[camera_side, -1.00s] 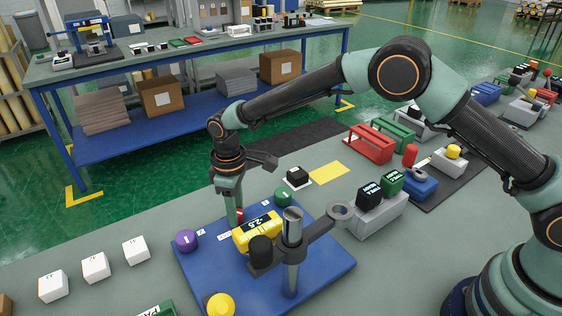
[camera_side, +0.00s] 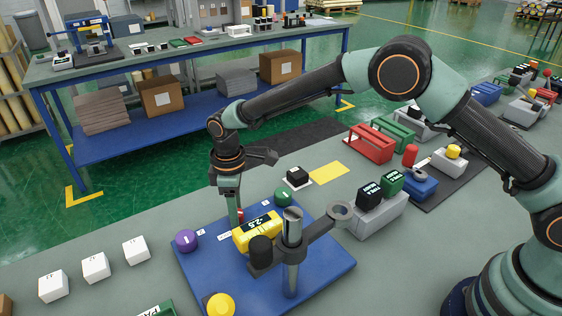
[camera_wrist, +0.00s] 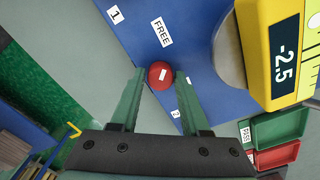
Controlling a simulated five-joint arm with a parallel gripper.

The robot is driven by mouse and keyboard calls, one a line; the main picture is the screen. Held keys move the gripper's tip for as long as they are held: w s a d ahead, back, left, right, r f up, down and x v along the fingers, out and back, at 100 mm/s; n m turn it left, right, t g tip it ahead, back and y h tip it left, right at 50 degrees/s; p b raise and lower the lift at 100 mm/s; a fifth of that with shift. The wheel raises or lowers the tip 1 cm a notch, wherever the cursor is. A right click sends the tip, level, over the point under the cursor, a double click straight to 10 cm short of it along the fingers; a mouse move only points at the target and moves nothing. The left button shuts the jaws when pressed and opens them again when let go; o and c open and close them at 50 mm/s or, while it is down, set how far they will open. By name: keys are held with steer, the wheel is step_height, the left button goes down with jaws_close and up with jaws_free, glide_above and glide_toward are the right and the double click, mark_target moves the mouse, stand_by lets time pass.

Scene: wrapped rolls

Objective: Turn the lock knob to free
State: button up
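The lock knob is a small red round knob (camera_wrist: 160,74) with a white mark on top, at the edge of the blue base plate (camera_side: 325,262). A white FREE label (camera_wrist: 162,31) lies on the plate beside it. In the side view the knob (camera_side: 240,214) is mostly hidden behind a finger of my gripper (camera_side: 233,220). In the wrist view the fingertips of my gripper (camera_wrist: 160,82) are on either side of the knob. They are open, with what looks like a narrow gap on both sides. A yellow gauge (camera_side: 256,235) reading -2.5 sits close by.
A purple knob (camera_side: 187,241), a green knob (camera_side: 283,198) and a yellow knob (camera_side: 220,305) stand on the plate. A metal post (camera_side: 292,245) with a dark arm rises near the gauge. White cubes (camera_side: 95,268) lie to the left.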

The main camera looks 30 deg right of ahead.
steer(key=shift+o, duration=0.9)
step_height(320, 180, up, 12)
steer(key=shift+r, duration=0.1)
steer(key=s+d+r+m+t, duration=0.1)
steer(key=s+d+r+m, duration=0.2)
steer(key=d+r, duration=0.35)
steer(key=s+d+r+m+t, duration=0.25)
steer(key=s+d+r, duration=0.2)
steer(key=d, duration=0.35)
steer(key=s+d+f+m+t, duration=0.1)
steer(key=s+d+m+t, duration=0.1)
steer(key=s+d+m, duration=0.4)
steer(key=s+d, duration=0.4)
steer(key=s, duration=0.1)
steer(key=shift+s+d+f, duration=0.15)
steer(key=shift+d, duration=0.1)
